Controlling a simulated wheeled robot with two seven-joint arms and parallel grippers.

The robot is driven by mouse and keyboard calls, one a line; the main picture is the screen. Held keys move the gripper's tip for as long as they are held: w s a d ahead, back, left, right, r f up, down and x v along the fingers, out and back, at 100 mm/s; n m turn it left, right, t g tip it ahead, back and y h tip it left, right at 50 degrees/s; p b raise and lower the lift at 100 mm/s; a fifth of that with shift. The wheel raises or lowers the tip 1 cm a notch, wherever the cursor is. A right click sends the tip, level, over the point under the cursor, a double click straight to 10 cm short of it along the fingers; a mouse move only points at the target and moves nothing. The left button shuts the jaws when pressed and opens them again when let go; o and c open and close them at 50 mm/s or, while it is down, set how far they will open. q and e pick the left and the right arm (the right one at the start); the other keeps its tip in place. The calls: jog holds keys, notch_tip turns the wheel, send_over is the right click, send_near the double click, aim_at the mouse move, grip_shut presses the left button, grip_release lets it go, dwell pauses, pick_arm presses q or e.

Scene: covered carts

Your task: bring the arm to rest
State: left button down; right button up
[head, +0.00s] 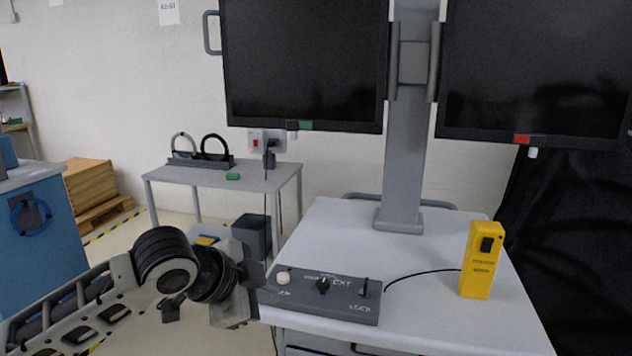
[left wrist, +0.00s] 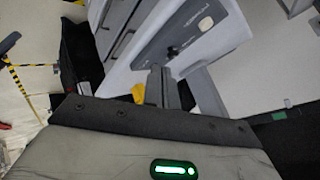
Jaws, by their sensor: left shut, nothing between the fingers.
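My left arm comes in from the left in the head view, with its gripper (head: 252,268) at the front left edge of the white cart (head: 345,225). The gripper is beside the left end of the grey control box (head: 322,296); whether it touches the box cannot be told. In the left wrist view the fingers (left wrist: 160,84) are together and empty, with the control box (left wrist: 185,38) beyond them. My right gripper is not in view.
The control box carries a pale button, a dark knob and a small lever. A yellow handheld unit (head: 482,260) stands at the cart's right, with a black cable. Two monitors (head: 305,65) hang on a grey post (head: 404,130). A grey side table (head: 225,178) stands behind my arm.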

pick_arm(q)
jog(key=s+d+f+n+t+h, duration=0.1)
jog(key=s+f+n, duration=0.25)
jog(key=f, duration=0.35)
jog(key=s+d+f+n+t+h, duration=0.15)
jog(key=f+n, duration=0.25)
jog(key=f, duration=0.4)
jog(key=s+a+f+n+y, duration=0.2)
jog(key=s+a+f+n, duration=0.1)
jog(key=s+a+f, duration=0.2)
jog(key=s+a+f+n+y, duration=0.3)
jog(key=s+f, duration=0.6)
jog(key=s, duration=0.3)
jog(key=shift+a+f+n+y, duration=0.25)
jog(key=shift+a+n+y, duration=0.15)
jog(key=shift+a, duration=0.7)
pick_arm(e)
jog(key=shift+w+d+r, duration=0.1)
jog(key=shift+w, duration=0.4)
